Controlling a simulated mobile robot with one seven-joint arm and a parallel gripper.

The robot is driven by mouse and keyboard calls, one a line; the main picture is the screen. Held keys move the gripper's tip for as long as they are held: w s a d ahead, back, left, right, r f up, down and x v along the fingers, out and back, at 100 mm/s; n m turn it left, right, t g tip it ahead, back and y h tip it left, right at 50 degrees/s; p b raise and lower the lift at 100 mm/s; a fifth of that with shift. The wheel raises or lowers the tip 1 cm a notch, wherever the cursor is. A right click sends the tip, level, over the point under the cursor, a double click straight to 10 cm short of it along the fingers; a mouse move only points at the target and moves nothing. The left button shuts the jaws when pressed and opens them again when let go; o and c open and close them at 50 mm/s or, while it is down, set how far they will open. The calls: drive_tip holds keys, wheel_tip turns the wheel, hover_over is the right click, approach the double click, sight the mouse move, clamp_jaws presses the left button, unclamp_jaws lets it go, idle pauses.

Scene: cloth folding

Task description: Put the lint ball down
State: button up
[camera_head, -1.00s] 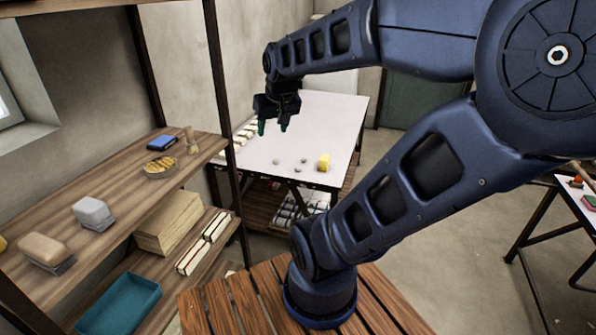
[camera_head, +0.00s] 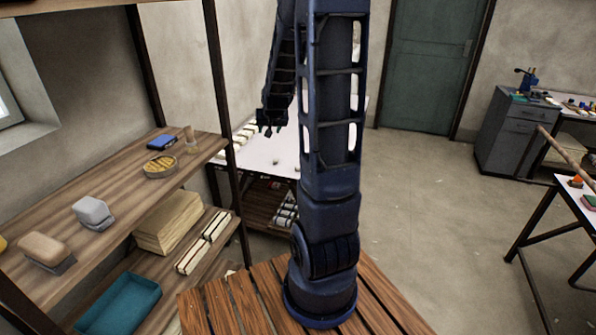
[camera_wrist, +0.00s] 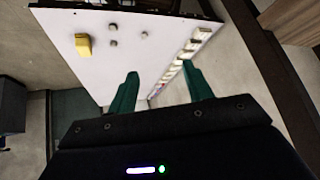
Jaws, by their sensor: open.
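My gripper (camera_head: 270,125) hangs above the white table (camera_head: 250,155), behind my arm in the head view. In the wrist view my gripper (camera_wrist: 160,86) has its two green fingers spread apart, and nothing shows between them. Three small grey balls, which look like lint balls, lie apart from each other on the table; in the wrist view they are one ball (camera_wrist: 112,27), a second ball (camera_wrist: 113,42) and a third ball (camera_wrist: 145,32). They lie beyond the fingertips, untouched. In the head view my arm hides much of the table.
A yellow block (camera_wrist: 83,45) lies near the balls. A row of pale pieces (camera_wrist: 190,45) lines one table edge. A wooden shelf unit (camera_head: 110,205) with boxes and a teal tray (camera_head: 120,303) stands at the left. Open floor (camera_head: 430,240) lies to the right.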

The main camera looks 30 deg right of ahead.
drive_tip(key=w+d+f+m+h, duration=0.1)
drive_tip(key=w+d+f, duration=0.3)
drive_tip(key=f, duration=0.3)
drive_tip(key=w+d+f+m+h, duration=0.1)
drive_tip(key=w+d+f, duration=0.3)
drive_tip(key=f, duration=0.3)
drive_tip(key=m+t+h, duration=0.1)
drive_tip(key=h, duration=0.2)
approach(298, 169)
drive_tip(key=x, duration=0.3)
drive_tip(key=shift+s+d+f, duration=0.1)
drive_tip(key=shift+d+f, duration=0.1)
drive_tip(key=shift+d, duration=0.2)
drive_tip(key=shift+w+a+x, duration=0.1)
drive_tip(key=shift+x, duration=0.8)
drive_tip(key=shift+w+a+x, duration=0.15)
drive_tip(key=shift+x, duration=0.75)
drive_tip(key=shift+w+a+x, duration=0.1)
drive_tip(key=shift+x, duration=0.8)
drive_tip(key=shift+r, duration=0.1)
clamp_jaws()
